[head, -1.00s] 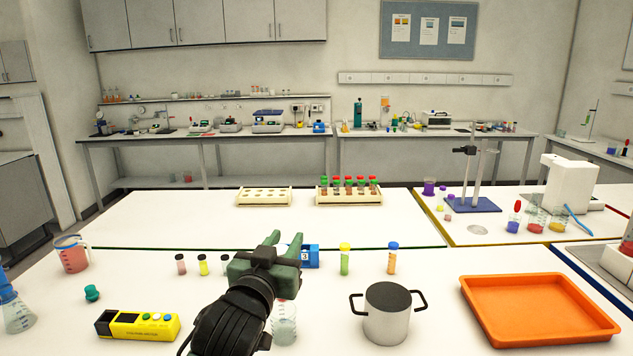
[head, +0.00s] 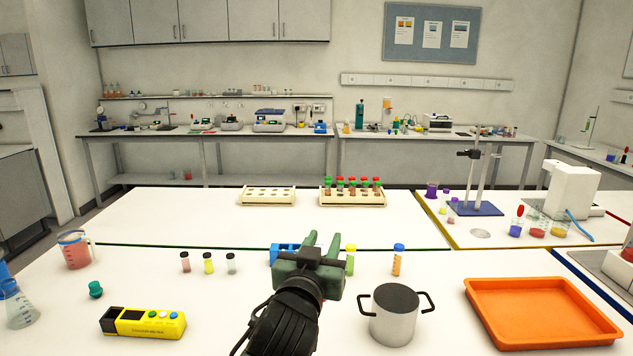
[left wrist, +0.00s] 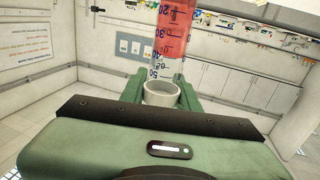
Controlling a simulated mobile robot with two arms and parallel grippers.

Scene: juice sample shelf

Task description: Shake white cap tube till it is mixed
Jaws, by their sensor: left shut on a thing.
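The white cap tube (left wrist: 174,40) shows in the left wrist view, a clear graduated tube with red contents and a clearer stretch near its cap. Its white cap (left wrist: 161,94) sits low in that picture, between the green fingers. My left gripper (head: 322,244) is shut on the tube at the cap end. In the head view the gripper is over the middle of the near table, and its body hides the tube. Whether the contents are evenly mixed is hard to tell. My right gripper is out of view.
A blue rack (head: 284,255) is partly hidden behind the gripper. A yellow-green tube (head: 350,262) and an orange tube (head: 398,260) stand to its right. A pot (head: 393,318) and an orange tray (head: 540,313) are at the right. Small vials (head: 208,263) stand left.

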